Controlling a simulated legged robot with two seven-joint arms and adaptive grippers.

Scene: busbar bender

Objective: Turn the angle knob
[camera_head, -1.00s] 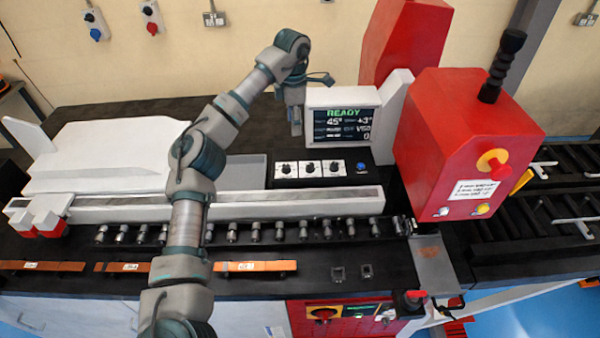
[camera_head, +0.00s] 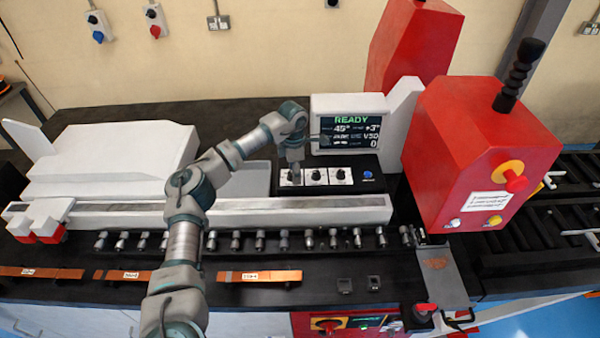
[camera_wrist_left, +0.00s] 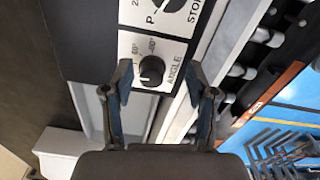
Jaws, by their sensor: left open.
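The angle knob (camera_wrist_left: 152,71) is a black round knob on a white plate marked ANGLE in the left wrist view. It lies between the two fingertips of my left gripper (camera_wrist_left: 158,76), which is open with a finger on either side; I cannot tell whether they touch it. In the head view my left gripper (camera_head: 292,172) points down over the leftmost plate of the knob panel and hides that knob. The display (camera_head: 350,136) behind it reads READY and 45°. My right gripper is not in view.
Two more knobs (camera_head: 316,175) and a blue button (camera_head: 368,174) sit right of the gripper. The red machine housing (camera_head: 480,155) stands further right. A long white rail (camera_head: 330,205) and a row of rollers run in front. Copper bars (camera_head: 258,276) lie near the front edge.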

